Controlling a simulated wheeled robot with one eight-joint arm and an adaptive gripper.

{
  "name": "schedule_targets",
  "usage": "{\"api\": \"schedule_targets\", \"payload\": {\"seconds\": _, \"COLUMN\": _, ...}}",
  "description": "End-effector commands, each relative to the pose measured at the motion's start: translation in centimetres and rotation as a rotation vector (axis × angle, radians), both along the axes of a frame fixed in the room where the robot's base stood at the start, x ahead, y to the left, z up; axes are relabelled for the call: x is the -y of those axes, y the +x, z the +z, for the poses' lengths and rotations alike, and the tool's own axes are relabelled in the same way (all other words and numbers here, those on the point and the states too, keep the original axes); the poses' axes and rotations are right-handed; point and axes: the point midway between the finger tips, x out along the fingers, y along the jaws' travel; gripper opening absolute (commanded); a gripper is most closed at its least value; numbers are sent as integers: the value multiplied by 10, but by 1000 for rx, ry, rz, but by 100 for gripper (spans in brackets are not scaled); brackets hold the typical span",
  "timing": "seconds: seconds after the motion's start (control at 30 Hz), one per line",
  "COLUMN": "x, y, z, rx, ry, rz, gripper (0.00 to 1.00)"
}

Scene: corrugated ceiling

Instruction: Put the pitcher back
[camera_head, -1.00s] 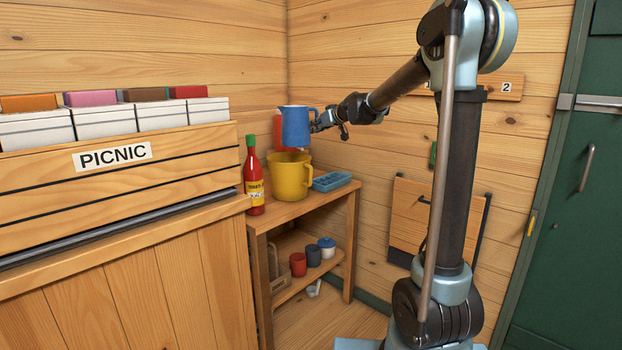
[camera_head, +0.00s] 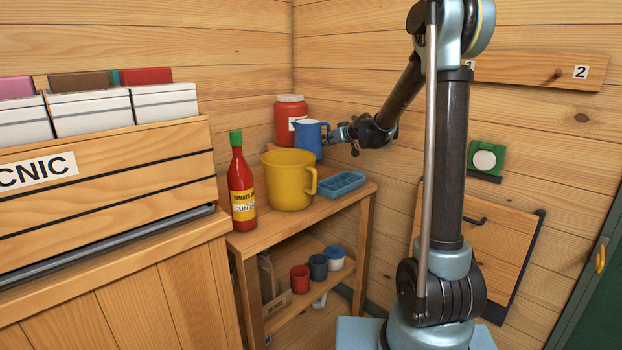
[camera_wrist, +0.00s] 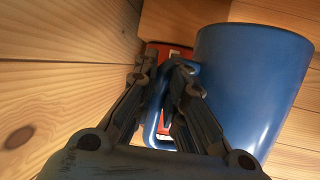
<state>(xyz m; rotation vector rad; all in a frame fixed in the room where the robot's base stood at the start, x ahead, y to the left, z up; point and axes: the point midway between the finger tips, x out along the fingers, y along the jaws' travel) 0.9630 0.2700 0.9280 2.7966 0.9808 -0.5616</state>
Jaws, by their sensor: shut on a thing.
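The blue pitcher (camera_head: 308,139) is upright at the back of the small wooden shelf unit (camera_head: 262,236), behind the yellow pot and in front of the red jar. Its lower part is hidden by the yellow pot, so I cannot tell if it touches the shelf top. My gripper (camera_head: 330,136) is at its right side, shut on its handle. In the wrist view the pitcher (camera_wrist: 250,85) fills the right, and the dark fingers (camera_wrist: 168,100) close around its handle.
On the shelf top stand a yellow pot (camera_head: 288,182), a red sauce bottle (camera_head: 241,190), a red jar (camera_head: 289,118) and a blue ice tray (camera_head: 341,184). Several cups, including a red cup (camera_head: 300,279), stand on the lower shelf. Wooden walls close in behind and right.

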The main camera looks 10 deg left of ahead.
Motion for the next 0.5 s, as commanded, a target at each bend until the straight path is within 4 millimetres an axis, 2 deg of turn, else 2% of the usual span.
{"api": "schedule_targets", "payload": {"seconds": 0.3, "x": -6, "y": -2, "z": -47, "rx": 0, "ry": 0, "rz": 6, "gripper": 0}}
{"api": "schedule_targets", "payload": {"seconds": 0.5, "x": -10, "y": -3, "z": -61, "rx": 0, "ry": 0, "rz": 11, "gripper": 0}}
